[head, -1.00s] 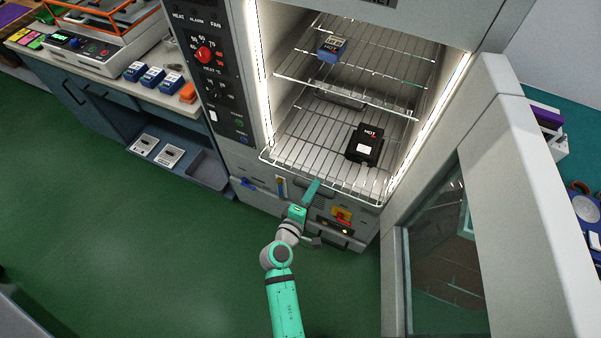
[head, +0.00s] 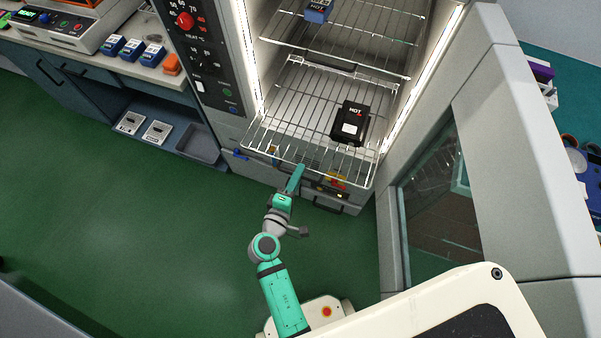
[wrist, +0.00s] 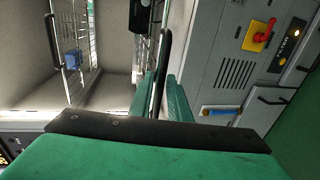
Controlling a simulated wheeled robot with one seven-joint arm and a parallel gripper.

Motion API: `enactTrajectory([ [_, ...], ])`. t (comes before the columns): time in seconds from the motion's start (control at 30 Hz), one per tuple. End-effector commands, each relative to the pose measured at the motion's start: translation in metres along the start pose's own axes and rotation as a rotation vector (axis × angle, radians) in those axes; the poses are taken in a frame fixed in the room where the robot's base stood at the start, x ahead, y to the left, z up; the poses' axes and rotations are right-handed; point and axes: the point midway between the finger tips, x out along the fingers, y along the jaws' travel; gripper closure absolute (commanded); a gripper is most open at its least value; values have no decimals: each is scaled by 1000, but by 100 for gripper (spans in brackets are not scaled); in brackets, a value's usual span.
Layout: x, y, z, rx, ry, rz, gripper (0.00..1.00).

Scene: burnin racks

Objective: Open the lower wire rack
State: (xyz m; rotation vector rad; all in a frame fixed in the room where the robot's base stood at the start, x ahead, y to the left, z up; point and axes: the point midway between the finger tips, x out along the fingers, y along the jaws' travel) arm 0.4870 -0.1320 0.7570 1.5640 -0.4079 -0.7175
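The lower wire rack (head: 295,105) sticks out of the open oven's front, over the lower panel. A black device marked HOT (head: 350,123) sits on its right part. My gripper (head: 299,168) is at the middle of the rack's front edge. In the wrist view, my gripper's green fingers (wrist: 162,95) stand close together on either side of a dark upright bar (wrist: 164,60), which looks like the rack's front bar. The exact contact is partly hidden between the fingers.
The upper wire rack (head: 345,42) is inside and holds a blue device (head: 318,10). The oven door (head: 490,130) stands open on the right. A bench (head: 150,85) with several small devices is on the left. The green floor (head: 120,220) before the oven is clear.

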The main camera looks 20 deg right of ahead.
Motion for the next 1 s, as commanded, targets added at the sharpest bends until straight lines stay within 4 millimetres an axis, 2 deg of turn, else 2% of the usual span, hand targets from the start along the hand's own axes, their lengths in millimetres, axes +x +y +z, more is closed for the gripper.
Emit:
enactTrajectory([
  [0.03, -3, -6, -7, -2, 16, -11, 74],
  [0.33, -2, -2, -2, -1, 4, -4, 74],
  [0.47, -10, -2, -2, -1, 4, -3, 74],
  [0.8, -71, -3, -1, -2, 6, -7, 74],
  [1.0, -99, -4, -2, -2, 8, -7, 74],
])
